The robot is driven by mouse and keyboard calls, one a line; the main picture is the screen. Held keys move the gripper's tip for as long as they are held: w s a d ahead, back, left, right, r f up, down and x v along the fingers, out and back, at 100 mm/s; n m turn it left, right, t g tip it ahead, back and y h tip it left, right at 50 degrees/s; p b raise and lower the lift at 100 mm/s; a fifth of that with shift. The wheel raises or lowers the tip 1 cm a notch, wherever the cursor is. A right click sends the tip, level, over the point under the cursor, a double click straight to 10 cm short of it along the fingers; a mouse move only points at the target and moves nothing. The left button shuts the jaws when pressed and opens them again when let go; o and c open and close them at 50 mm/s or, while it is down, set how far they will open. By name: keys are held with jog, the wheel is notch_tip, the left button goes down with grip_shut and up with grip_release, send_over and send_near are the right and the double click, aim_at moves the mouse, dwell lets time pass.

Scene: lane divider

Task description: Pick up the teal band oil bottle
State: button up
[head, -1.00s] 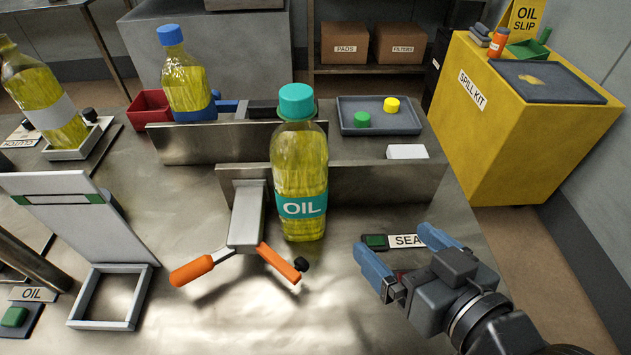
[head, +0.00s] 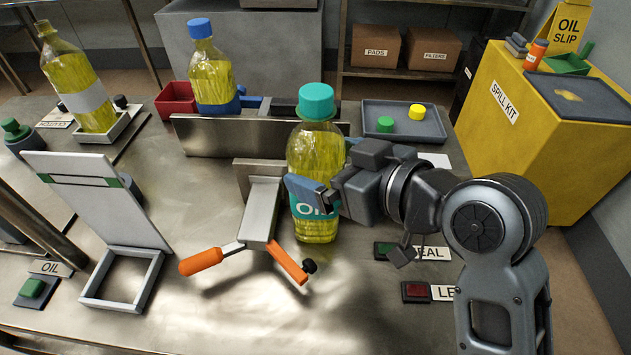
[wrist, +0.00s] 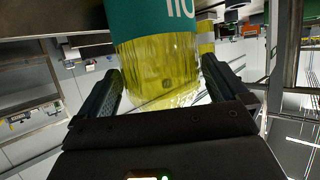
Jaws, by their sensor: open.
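The teal band oil bottle (head: 316,155) stands upright on the steel bench, with yellow oil, a teal cap and a teal OIL band. It also shows large in the wrist view (wrist: 158,62), between my two fingers. My gripper (head: 322,178) is open and reaches in from the right at the height of the band. One blue finger lies across the front of the bottle; the other is mostly hidden behind it. In the wrist view a finger is on each side of the bottle, and I cannot tell whether either touches it.
A metal divider (head: 262,138) runs behind the bottle. An orange-handled clamp-like tool (head: 262,212) stands close at its left. A blue-capped bottle (head: 213,80) and a grey tray (head: 376,108) with caps are behind.

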jog(key=x, duration=0.3)
jog(key=shift+w+f, duration=0.1)
jog(key=c, duration=1.6)
jog(key=shift+c, duration=0.3)
